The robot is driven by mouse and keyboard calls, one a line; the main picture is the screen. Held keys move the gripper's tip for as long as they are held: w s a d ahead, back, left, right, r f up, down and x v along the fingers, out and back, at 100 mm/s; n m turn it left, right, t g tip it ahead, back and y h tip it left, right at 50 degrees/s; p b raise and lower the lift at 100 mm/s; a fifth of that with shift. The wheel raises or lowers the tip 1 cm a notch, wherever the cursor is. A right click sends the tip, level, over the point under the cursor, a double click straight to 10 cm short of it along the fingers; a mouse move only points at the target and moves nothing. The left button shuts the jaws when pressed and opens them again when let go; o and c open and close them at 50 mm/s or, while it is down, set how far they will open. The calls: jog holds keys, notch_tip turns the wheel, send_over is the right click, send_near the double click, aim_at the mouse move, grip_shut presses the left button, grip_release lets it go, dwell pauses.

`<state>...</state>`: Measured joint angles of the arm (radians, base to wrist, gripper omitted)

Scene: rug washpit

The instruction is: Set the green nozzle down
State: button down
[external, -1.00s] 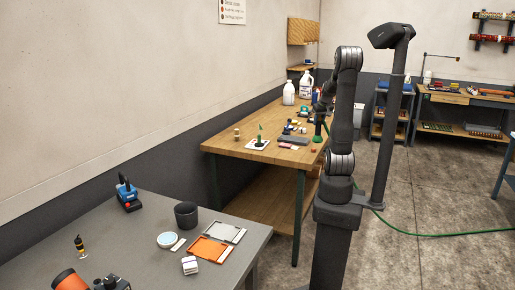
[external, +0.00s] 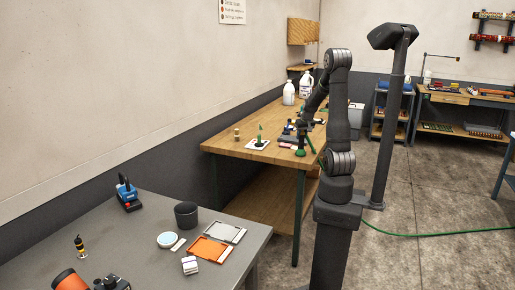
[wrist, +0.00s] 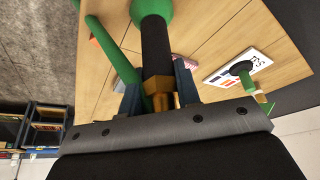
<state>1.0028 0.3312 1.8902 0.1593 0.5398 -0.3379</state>
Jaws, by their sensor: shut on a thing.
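My gripper (wrist: 158,88) is shut on the green nozzle (wrist: 152,10), which has a green end, a black barrel and a brass fitting between the jaws. In the external view the nozzle (external: 300,153) points down near the front edge of the wooden bench (external: 230,145), below my gripper (external: 302,132). I cannot tell whether it touches the bench top. A white printed card (external: 250,146) with a green-tipped, dark-based item (external: 260,139) standing on it lies to the left. Both also show in the wrist view, the card (wrist: 262,60) and the item (wrist: 240,69) at right.
Small tools and blocks (external: 287,137) lie behind the nozzle. White jugs (external: 289,93) stand farther back. A small wooden piece (external: 237,133) is at the bench's left. A grey table (external: 150,215) with trays and a dark cup (external: 186,214) is nearer. A green hose (external: 430,234) crosses the floor.

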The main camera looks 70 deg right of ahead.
jog(key=shift+f, duration=0.15)
jog(key=c, duration=1.1)
grip_release()
jog(key=shift+o, duration=0.2)
jog(key=v, duration=1.2)
jog(key=x, duration=1.2)
